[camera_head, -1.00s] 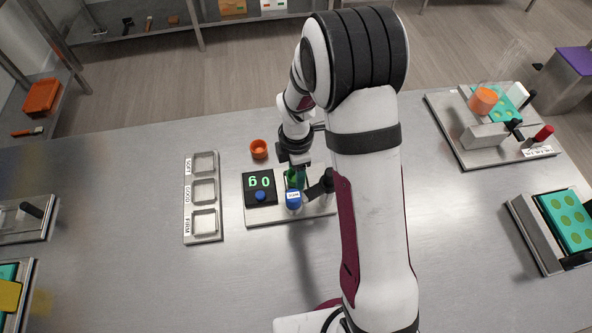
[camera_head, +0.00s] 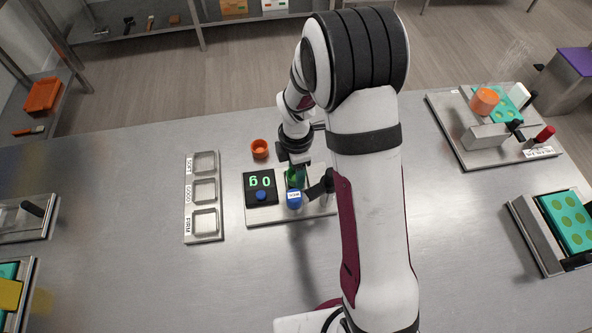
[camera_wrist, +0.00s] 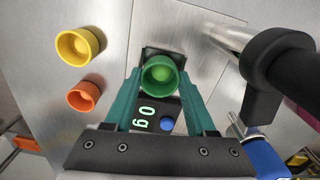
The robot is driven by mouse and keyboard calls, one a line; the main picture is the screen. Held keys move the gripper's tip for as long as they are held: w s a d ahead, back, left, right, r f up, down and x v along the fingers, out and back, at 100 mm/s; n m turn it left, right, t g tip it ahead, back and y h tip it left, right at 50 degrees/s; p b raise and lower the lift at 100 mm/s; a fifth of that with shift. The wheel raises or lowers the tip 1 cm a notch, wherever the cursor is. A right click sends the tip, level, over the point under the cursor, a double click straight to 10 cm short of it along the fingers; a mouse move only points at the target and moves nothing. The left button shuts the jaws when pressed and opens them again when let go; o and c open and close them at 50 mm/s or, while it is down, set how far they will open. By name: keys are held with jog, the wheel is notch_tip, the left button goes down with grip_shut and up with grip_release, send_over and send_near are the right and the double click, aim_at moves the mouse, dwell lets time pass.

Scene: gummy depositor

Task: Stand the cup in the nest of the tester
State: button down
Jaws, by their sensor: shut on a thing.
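My gripper (camera_wrist: 161,88) is shut on the green cup (camera_wrist: 160,75), with one green finger on each side of it. The cup is upright, open end towards the wrist camera, and a green piece shows inside. In the head view the cup (camera_head: 295,178) is at the tester, right of its display. The tester (camera_head: 262,214) is a metal plate with a black display (camera_wrist: 146,115) reading 0g and a blue button. A dark square part (camera_wrist: 150,52) shows behind the cup, perhaps the nest. The cup hides most of it, so I cannot tell whether its base touches.
An orange cup (camera_wrist: 84,96) and a yellow cup (camera_wrist: 80,46) stand beside the tester. A black handle (camera_wrist: 262,85) on a metal rod and a blue part (camera_head: 294,200) are close to my gripper. A three-compartment tray (camera_head: 187,212) lies left; bare table separates it from the tester.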

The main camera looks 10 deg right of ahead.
jog(key=shift+r, duration=0.45)
jog(key=shift+d, duration=0.1)
jog(key=shift+f, duration=0.1)
dwell(0.3)
jog(key=shift+f, duration=0.6)
jog(key=shift+r, duration=0.15)
jog(key=shift+c, duration=0.7)
grip_release()
